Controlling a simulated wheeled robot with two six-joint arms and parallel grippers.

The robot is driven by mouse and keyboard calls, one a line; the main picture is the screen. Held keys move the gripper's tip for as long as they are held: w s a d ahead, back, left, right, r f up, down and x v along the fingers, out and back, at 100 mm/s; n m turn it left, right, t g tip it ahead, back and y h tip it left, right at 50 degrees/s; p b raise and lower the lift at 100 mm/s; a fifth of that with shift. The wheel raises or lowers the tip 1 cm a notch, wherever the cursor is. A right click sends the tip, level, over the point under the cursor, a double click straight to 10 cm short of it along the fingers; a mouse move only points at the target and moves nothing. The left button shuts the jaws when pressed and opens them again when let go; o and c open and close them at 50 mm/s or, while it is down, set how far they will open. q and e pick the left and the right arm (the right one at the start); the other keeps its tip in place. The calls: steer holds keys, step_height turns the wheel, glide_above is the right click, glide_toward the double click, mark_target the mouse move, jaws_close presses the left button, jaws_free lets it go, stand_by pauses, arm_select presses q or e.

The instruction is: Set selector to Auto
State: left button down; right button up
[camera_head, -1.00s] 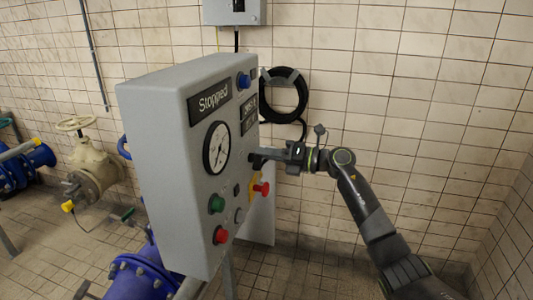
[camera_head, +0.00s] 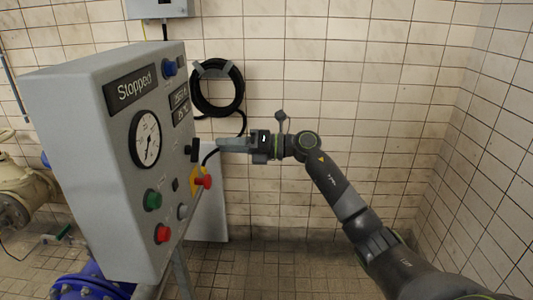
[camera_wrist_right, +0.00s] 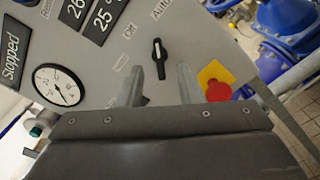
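The selector is a black knob with a white mark (camera_wrist_right: 159,60) on the grey control box (camera_head: 75,150). In the right wrist view its white mark points up, roughly toward the "Auto" label (camera_wrist_right: 162,9); the "Off" label (camera_wrist_right: 130,31) lies up-left of it. In the head view the knob (camera_head: 194,150) shows edge-on on the box's front. My right gripper (camera_head: 219,145) is just in front of it, apart from the panel. In the wrist view its two fingers (camera_wrist_right: 159,85) are spread and empty, with the knob beyond the gap. My left gripper is out of view.
A red emergency button on a yellow plate (camera_head: 203,181) sits just below the selector. The display (camera_head: 130,87) reads "Stopped". A gauge (camera_head: 145,139), green button (camera_head: 152,200) and red button (camera_head: 162,233) share the panel. A coiled black hose (camera_head: 218,88) hangs behind. Floor at right is clear.

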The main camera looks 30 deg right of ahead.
steer(key=b+v, duration=0.3)
steer(key=v, duration=0.7)
steer(key=shift+s+d+b, duration=0.25)
steer(key=shift+b, duration=0.1)
